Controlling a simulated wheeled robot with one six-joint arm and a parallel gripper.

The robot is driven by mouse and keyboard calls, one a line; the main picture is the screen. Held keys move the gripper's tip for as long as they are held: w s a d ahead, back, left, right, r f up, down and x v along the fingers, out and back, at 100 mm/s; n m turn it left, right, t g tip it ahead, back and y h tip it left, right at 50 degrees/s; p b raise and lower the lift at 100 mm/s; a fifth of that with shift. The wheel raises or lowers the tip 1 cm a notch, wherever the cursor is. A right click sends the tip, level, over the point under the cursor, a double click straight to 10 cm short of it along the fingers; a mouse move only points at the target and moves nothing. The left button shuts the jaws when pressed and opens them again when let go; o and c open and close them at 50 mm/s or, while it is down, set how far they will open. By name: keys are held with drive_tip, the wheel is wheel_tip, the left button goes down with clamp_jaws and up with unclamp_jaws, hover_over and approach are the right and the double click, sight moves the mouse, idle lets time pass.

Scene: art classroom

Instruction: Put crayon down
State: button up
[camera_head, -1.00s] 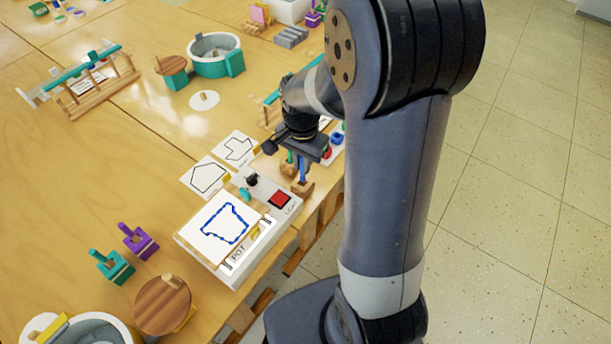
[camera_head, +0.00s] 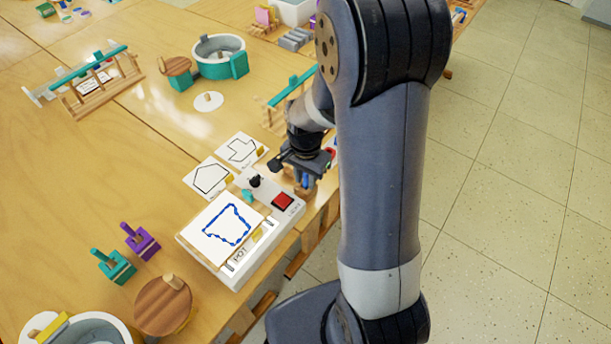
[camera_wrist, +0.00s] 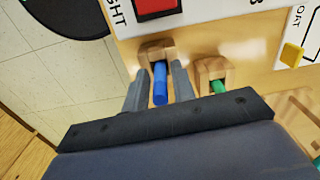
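The blue crayon (camera_wrist: 160,84) stands in a small wooden holder (camera_wrist: 157,50) on the table, its lower end inside the holder. In the head view the blue crayon (camera_head: 305,181) shows below my gripper (camera_head: 304,170). In the wrist view the two fingers of my gripper (camera_wrist: 159,68) stand on either side of the crayon, with a narrow gap visible on each side, so the gripper looks open around it. A green crayon (camera_wrist: 218,87) sits in a second wooden holder (camera_wrist: 213,70) to the right in the wrist view.
The table edge is just right of the holders.

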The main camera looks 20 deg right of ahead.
drive_tip(key=shift+o, duration=0.6)
drive_tip(key=shift+r, duration=0.1)
drive_tip(key=shift+r, duration=0.2)
wheel_tip(320, 180, up, 12)
drive_tip(key=shift+f+p, duration=0.1)
drive_tip(key=shift+p, duration=0.5)
wheel_tip(320, 180, down, 12)
drive_tip(key=shift+f+b, duration=0.1)
drive_tip(key=shift+b, duration=0.35)
drive_tip(key=shift+r, duration=1.55)
